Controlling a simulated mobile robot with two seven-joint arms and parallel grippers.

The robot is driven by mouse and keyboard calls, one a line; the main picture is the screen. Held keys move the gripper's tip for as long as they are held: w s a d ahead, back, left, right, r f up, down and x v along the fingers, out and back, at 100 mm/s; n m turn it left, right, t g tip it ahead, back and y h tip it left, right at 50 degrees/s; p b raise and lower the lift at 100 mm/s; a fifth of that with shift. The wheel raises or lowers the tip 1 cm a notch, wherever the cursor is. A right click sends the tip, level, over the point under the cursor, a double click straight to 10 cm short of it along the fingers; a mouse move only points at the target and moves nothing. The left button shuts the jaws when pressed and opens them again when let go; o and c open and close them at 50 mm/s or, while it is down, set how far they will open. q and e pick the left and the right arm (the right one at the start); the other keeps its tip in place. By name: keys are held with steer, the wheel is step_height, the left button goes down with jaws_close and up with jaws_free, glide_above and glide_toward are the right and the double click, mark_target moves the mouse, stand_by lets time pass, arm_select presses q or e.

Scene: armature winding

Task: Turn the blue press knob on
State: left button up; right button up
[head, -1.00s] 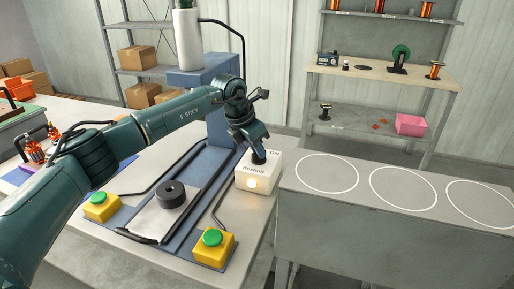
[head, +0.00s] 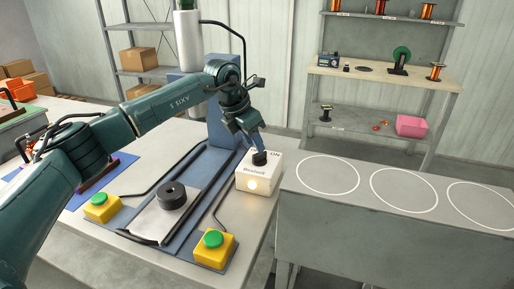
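The blue press (head: 222,118) stands at the back of the table, with a white cylinder at its top. A white control box (head: 257,183) at its right carries a black knob (head: 260,159) on top, the word ON beside it and a glowing lamp on its front. My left gripper (head: 258,150) points down just above and behind the knob, its tips close to it. I cannot tell whether the tips touch the knob or how far apart they are. My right gripper is not in view.
Two yellow boxes with green buttons (head: 213,239) (head: 101,200) flank the press front. A black ring (head: 172,194) sits on the plate between them. A grey table (head: 390,235) with white circles stands at the right, its top clear.

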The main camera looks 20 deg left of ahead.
arm_select(q)
steer(key=v, duration=0.9)
steer(key=shift+r, duration=0.15)
